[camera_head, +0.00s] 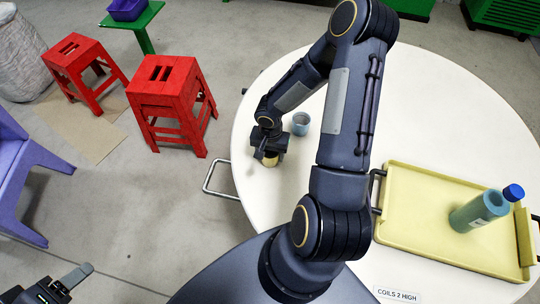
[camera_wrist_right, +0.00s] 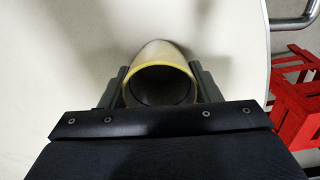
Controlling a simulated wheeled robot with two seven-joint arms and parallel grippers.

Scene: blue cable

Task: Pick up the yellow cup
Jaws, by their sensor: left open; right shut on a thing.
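The yellow cup (camera_head: 270,160) stands near the left edge of the round white table, partly hidden by my right gripper (camera_head: 268,150). In the right wrist view the cup (camera_wrist_right: 160,82) shows its open rim, and the fingers of my right gripper (camera_wrist_right: 161,88) press on it from both sides. I cannot tell whether the cup's base touches the table. My left gripper (camera_head: 68,284) is open and empty at the lower left, away from the table, and partly cut off by the frame.
A blue-grey cup (camera_head: 301,123) stands close behind the yellow cup. A yellow tray (camera_head: 420,235) on the white table (camera_head: 450,110) holds a teal bottle (camera_head: 480,211) with a blue cap. A metal handle (camera_head: 209,178) juts from the table's left edge. Red stools (camera_head: 172,100) stand further left.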

